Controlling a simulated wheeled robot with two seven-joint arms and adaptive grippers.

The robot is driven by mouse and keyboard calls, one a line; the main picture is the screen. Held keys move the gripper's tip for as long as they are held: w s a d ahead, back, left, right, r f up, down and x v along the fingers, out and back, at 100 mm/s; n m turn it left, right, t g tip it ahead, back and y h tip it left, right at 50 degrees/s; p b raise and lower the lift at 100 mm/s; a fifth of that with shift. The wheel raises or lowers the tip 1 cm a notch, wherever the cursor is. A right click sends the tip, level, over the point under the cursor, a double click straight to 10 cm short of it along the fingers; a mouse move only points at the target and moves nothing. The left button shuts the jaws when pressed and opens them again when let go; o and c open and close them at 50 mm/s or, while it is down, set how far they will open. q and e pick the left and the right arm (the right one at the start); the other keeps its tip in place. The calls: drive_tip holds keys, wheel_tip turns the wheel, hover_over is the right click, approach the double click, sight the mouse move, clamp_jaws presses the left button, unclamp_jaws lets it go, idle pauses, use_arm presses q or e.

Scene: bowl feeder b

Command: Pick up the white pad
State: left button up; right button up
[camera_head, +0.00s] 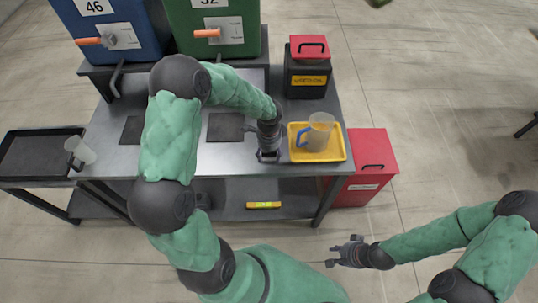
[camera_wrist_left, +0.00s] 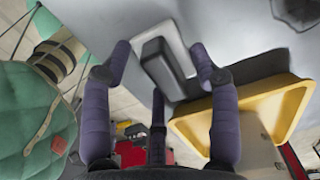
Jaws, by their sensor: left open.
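The white pad (camera_wrist_left: 172,31) lies on the grey metal table, a pale rectangle with a raised dark grey block on it, in the left wrist view. My left gripper (camera_wrist_left: 160,50) is open, with its fingers spread on either side of the pad; I cannot tell whether they touch it. In the head view my left gripper (camera_head: 268,156) points down near the table's front edge, just left of the yellow tray, and mostly hides the pad. My right gripper (camera_head: 336,253) is open and empty, out over the floor in front of the table.
The yellow tray (camera_head: 338,155) holds a clear jug (camera_head: 319,130) with a blue handle, close to my left gripper. A black box with a red lid (camera_head: 309,48) stands behind. Blue (camera_head: 122,20) and green (camera_head: 218,25) bins stand at the back.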

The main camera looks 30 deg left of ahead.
use_arm(q)
clamp_jaws()
drive_tip(key=shift+r, duration=0.55)
wheel_tip(320, 180, up, 2)
drive_tip(key=shift+w+r+p, duration=0.1)
drive_tip(key=shift+r+p, duration=0.15)
drive_tip(key=shift+p, duration=0.5)
drive_tip(key=s+d+r+p, duration=0.3)
drive_tip(key=s+d+r, duration=0.4)
drive_tip(key=s, duration=0.5)
wheel_tip(320, 180, up, 2)
drive_tip(key=shift+d+r, duration=0.15)
drive_tip(key=shift+r, duration=0.1)
